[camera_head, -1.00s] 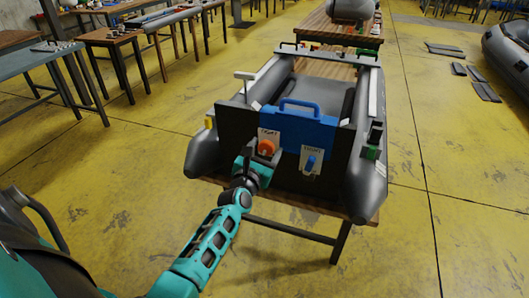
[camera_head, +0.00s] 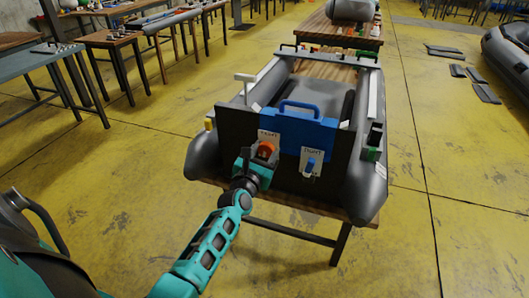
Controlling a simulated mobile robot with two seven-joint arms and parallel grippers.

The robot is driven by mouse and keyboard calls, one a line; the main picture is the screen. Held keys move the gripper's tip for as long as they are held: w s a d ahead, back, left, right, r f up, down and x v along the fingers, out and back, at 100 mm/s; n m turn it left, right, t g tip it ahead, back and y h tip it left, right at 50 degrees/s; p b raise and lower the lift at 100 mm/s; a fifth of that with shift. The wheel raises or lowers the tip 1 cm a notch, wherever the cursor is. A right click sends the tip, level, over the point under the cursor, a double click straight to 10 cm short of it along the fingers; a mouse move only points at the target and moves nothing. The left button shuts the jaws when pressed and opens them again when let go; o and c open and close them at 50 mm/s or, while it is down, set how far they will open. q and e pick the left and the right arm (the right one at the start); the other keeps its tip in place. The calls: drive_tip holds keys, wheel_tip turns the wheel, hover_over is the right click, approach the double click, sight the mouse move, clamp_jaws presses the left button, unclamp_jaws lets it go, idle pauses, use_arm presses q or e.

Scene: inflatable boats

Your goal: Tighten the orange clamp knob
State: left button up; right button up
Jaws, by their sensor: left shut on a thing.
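The orange clamp knob (camera_head: 266,149) sits on the left side of a blue clamp bracket (camera_head: 298,129), under a white "TIGHT" label (camera_head: 268,136). The bracket is on the dark transom board (camera_head: 333,170) of a grey inflatable boat (camera_head: 365,194). My left gripper (camera_head: 259,160) reaches up from below and is shut on the orange knob; its fingers hide the knob's lower left part. A blue knob (camera_head: 310,166) with its own "TIGHT" label is to the right, apart from the gripper. My right gripper is not in view.
The boat rests on a wooden table (camera_head: 280,214). Behind it stands another wooden table (camera_head: 335,33) with a grey object. Side tables with tools line the left.

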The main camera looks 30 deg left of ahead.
use_arm(q)
drive_tip(key=m+p, duration=0.1)
drive_tip(key=m, duration=0.2)
drive_tip(key=shift+r+m, duration=0.15)
drive_tip(key=shift+m, duration=0.15)
clamp_jaws()
drive_tip(key=m+p, duration=0.1)
drive_tip(key=m, duration=0.2)
drive_tip(key=shift+m, duration=0.6)
drive_tip(key=shift+m+p, duration=0.45)
drive_tip(key=shift+m, duration=0.75)
drive_tip(key=m+p, duration=0.1)
drive_tip(key=m, duration=0.2)
drive_tip(key=shift+m, duration=1.2)
